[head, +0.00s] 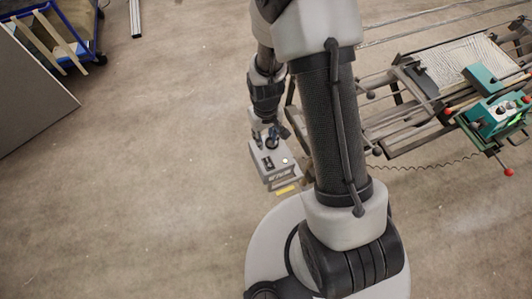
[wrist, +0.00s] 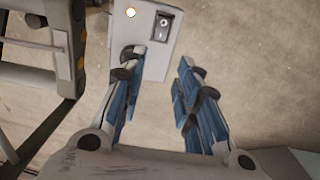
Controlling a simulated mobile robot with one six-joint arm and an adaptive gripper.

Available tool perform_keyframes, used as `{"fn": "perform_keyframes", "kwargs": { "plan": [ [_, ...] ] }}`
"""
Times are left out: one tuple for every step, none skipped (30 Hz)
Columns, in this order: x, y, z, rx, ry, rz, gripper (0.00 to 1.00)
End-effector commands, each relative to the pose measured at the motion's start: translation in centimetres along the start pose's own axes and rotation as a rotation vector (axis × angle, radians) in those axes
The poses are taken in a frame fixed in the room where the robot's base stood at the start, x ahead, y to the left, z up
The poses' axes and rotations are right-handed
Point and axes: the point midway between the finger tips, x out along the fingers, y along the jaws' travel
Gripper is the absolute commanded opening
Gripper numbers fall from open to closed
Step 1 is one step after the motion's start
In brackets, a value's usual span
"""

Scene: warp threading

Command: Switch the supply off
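The supply (head: 270,162) is a grey box below my gripper in the head view, with dark controls and a pale spot on its top. The switch lies beyond the fingertips. My gripper also shows in the head view (head: 264,140).
A loom-like frame (head: 400,130) with a teal unit (head: 495,115) and red knobs stands at the right. A coiled cable (head: 430,165) runs below it. A blue cart (head: 65,35) and a grey panel (head: 30,90) are at the upper left. The floor at the left is clear.

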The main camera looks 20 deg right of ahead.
Motion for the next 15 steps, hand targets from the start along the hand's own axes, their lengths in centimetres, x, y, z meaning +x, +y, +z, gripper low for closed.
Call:
{"fn": "perform_keyframes", "kwargs": {
  "plan": [
    [1.5,0.0,0.1,0.000,-0.004,0.000,0.30],
    [2.2,0.0,0.1,0.000,-0.005,0.000,0.30],
    [3.1,0.0,0.1,0.000,-0.004,0.000,0.30],
    [3.8,0.0,0.1,0.000,-0.004,0.000,0.30],
    [4.4,0.0,0.1,0.000,-0.004,0.000,0.30],
    [5.3,0.0,0.1,0.000,-0.003,0.000,0.30],
    [6.0,0.0,0.1,0.000,-0.005,0.000,0.30],
    [6.6,0.0,0.1,0.000,-0.004,0.000,0.30],
    [7.5,0.0,0.1,0.000,-0.003,0.000,0.30],
    [8.1,0.0,0.1,0.000,-0.003,0.000,0.30],
    [8.8,0.0,0.1,0.000,-0.003,0.000,0.30],
    [9.5,0.0,0.1,0.000,-0.002,0.000,0.30],
    [10.1,0.0,0.1,0.000,-0.003,0.000,0.30],
    [10.6,0.0,0.1,0.000,-0.003,0.000,0.30],
    [11.2,0.0,0.1,0.000,-0.002,0.000,0.30]
  ]
}}
